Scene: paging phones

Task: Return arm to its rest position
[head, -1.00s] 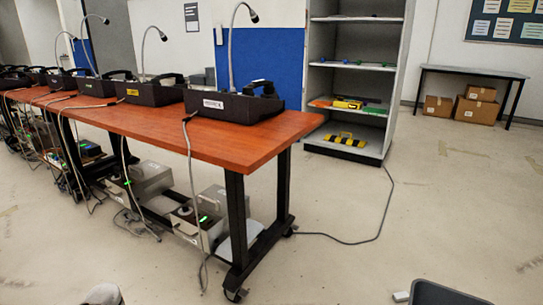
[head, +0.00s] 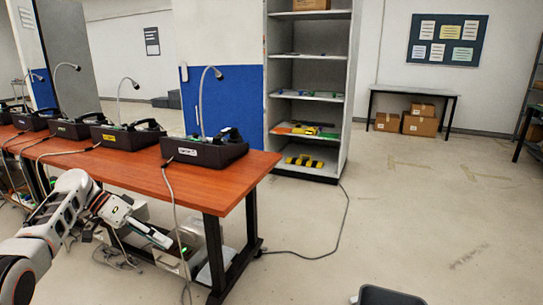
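My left arm comes in from the left, white and grey. Its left gripper (head: 158,238) is low beside the near edge of the wooden table (head: 225,187), in front of the space under it. The gripper's fingers are small and seen from the side, so I cannot tell whether they are open or shut. No held object can be made out. A black paging phone (head: 205,152) with a gooseneck microphone stands upright on the table's right end, apart from the gripper. My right gripper is out of view.
More paging phones (head: 128,137) stand in a row to the left. Grey cables hang past the table's near edge close to my gripper. A grey shelf unit (head: 345,95) stands behind. A cable (head: 335,235) crosses the floor; the floor to the right is mostly clear.

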